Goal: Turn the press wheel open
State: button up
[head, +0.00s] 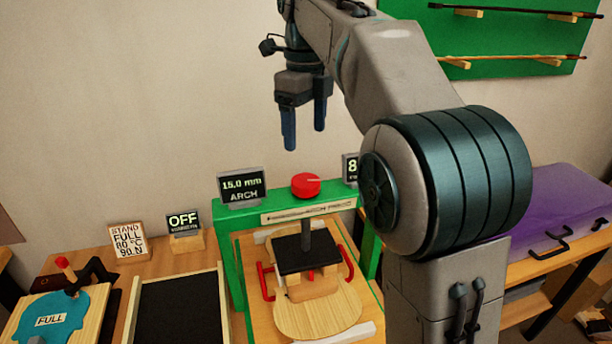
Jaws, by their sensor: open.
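The press wheel is a red round knob (305,185) on top of the green press frame (228,240), with a pale mark on its top. Below it a dark spindle (306,237) runs down to a black press plate (297,255). Under the plate, a wooden violin body (318,318) lies on a wooden board, with wooden blocks beneath the plate. My gripper (304,140) is in the air above the wheel, pointing down, with its two blue fingers apart and nothing between them. It does not touch the wheel.
A display (242,187) reading 15.0 mm ARCH stands left of the wheel, another partly hidden display (350,168) stands right. Left are an OFF display (184,221), a sign (129,242) and a dark tray (180,310). A purple case (555,215) is right, behind my arm.

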aim_at(305, 180)
notch_tip(305, 180, down, 10)
jog(key=shift+f+b, duration=0.2)
jog(key=shift+b, duration=0.3)
jog(key=c, duration=1)
